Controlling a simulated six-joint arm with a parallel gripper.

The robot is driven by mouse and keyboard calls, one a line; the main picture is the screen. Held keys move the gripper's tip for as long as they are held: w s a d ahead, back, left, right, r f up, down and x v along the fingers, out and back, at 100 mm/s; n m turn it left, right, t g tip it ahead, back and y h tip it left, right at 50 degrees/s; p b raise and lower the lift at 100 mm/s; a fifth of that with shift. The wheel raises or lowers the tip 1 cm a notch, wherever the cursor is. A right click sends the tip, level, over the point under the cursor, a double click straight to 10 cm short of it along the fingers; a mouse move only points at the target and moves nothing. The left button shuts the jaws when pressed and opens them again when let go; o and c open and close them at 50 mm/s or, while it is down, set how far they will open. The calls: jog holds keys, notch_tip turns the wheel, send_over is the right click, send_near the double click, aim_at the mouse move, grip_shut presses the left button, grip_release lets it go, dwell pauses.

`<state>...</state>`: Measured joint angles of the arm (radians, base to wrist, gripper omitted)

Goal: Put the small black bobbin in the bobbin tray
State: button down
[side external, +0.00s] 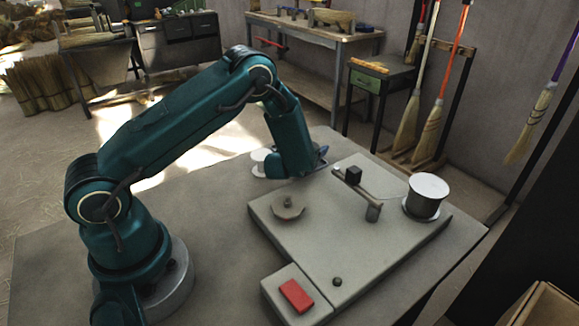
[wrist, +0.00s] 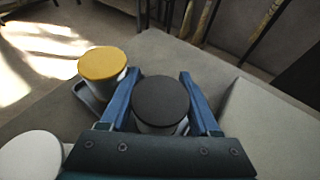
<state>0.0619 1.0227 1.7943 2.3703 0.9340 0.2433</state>
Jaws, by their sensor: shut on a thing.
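The small black bobbin, with a round black top (wrist: 161,96) and a pale body, is between the two blue fingers of my gripper (wrist: 160,74) in the wrist view. My gripper is shut on it. In the side view my gripper (side external: 321,156) is low behind the grey machine, and my arm hides the black bobbin. I cannot tell if its base touches the table. A dark grey tray edge (wrist: 85,98) shows left of the left finger, beside a yellow-topped bobbin (wrist: 103,63); most of the tray is hidden.
A white-topped bobbin (wrist: 30,155) stands at the lower left of the wrist view, and a white one (side external: 260,158) shows in the side view. The grey machine base (side external: 340,240) carries a large white spool (side external: 427,190), a guide arm and a red button (side external: 297,295). Brooms stand behind.

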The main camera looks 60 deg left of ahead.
jog(key=shift+f, duration=0.1)
jog(key=shift+c, duration=2)
grip_release()
